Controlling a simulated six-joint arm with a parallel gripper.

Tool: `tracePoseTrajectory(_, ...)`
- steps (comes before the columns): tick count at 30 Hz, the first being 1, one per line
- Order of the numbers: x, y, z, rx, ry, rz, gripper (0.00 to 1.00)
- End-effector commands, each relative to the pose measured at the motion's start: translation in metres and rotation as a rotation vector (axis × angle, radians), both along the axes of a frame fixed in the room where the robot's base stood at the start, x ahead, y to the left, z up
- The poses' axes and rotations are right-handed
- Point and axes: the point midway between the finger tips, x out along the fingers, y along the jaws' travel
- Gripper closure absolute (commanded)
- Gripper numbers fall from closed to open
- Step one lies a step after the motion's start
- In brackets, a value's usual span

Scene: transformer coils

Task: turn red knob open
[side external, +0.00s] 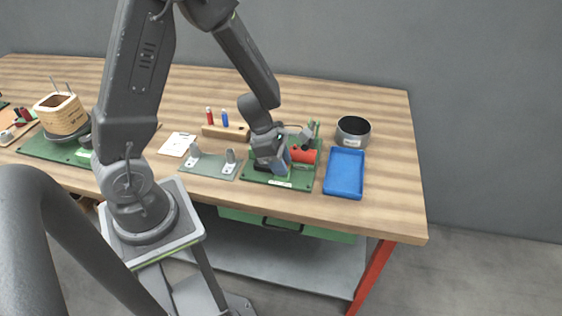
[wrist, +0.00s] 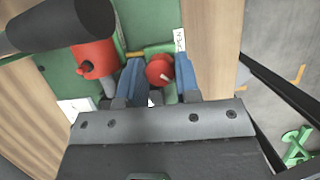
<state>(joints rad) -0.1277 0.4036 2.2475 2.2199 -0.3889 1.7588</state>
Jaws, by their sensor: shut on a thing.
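The red knob (wrist: 159,69) shows in the wrist view as a round red cap with a pale pointer mark. My gripper (wrist: 160,72) has its two blue fingers on either side of the knob, shut on it. In the side external view my gripper (side external: 277,165) reaches down onto the green base plate (side external: 296,184), and the knob is hidden there. A white label (wrist: 178,40) with dark lettering lies just beyond the knob.
A red cylinder (side external: 304,156) stands close beside my gripper on the plate; its red body also shows in the wrist view (wrist: 96,58). A blue tray (side external: 344,174) and dark round pot (side external: 353,131) are to the right. A grey bracket plate (side external: 210,166) lies left.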

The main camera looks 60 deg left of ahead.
Motion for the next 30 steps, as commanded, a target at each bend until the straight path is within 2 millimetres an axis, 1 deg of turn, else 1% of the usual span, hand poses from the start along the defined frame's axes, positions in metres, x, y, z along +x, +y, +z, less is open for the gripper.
tracePoseTrajectory(1, 0.0001, 0.0002, 0.0002, 0.001, -0.001, 0.0, 0.89)
tracePoseTrajectory(3, 0.0001, 0.0002, 0.0002, 0.001, -0.001, 0.0, 0.94)
tracePoseTrajectory(9, -0.0001, 0.0001, 0.0003, 0.0, 0.0, 0.017, 0.94)
tracePoseTrajectory(14, 0.0, -0.0003, 0.0004, 0.0, -0.001, 0.076, 0.94)
tracePoseTrajectory(30, -0.001, -0.0018, 0.0002, 0.0, -0.001, 0.477, 0.94)
